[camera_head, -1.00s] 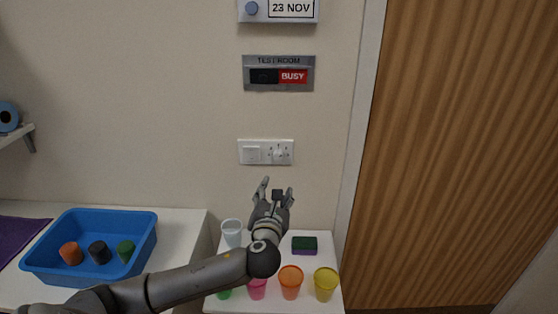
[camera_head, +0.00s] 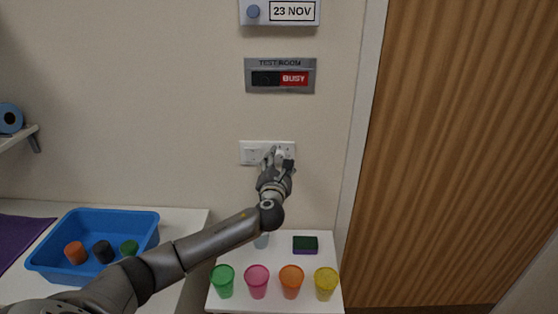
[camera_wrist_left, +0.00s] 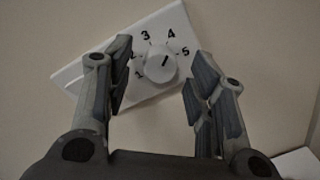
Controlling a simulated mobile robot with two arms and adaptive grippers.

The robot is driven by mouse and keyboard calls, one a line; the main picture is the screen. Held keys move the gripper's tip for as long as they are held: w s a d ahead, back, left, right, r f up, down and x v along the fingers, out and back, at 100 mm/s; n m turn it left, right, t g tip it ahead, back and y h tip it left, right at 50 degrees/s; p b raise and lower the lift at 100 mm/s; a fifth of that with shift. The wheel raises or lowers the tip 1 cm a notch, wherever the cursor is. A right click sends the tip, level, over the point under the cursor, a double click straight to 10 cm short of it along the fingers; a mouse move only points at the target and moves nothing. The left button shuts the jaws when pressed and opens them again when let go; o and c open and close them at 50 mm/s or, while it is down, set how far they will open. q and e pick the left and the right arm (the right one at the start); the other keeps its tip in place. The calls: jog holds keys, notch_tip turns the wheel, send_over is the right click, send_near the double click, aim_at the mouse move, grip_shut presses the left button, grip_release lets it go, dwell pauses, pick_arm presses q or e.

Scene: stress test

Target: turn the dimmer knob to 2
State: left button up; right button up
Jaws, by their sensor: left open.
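The dimmer knob (camera_wrist_left: 160,66) is a round white dial on a white wall plate (camera_wrist_left: 72,74), with numbers 1 to 5 around it. Its dark mark points to the upper right, towards the 4 and 5 side. In the head view the plate (camera_head: 246,153) shows, and my left gripper hides most of the knob. My left gripper (camera_head: 279,158) is open in front of the plate. In the left wrist view its fingers stand apart to the left and right of the knob, with no visible contact. My right gripper is in neither view.
A TEST ROOM sign (camera_head: 280,76) reading BUSY is above the plate. Below are green (camera_head: 223,281), pink (camera_head: 257,282), orange (camera_head: 291,283) and yellow (camera_head: 326,284) cups and a dark sponge (camera_head: 305,245). A blue bin (camera_head: 145,222) stands left.

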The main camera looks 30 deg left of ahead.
pick_arm(q)
jog(key=shift+w+a, duration=0.15)
jog(key=shift+w, duration=0.2)
jog(key=c, duration=1)
jog(key=shift+c, duration=0.2)
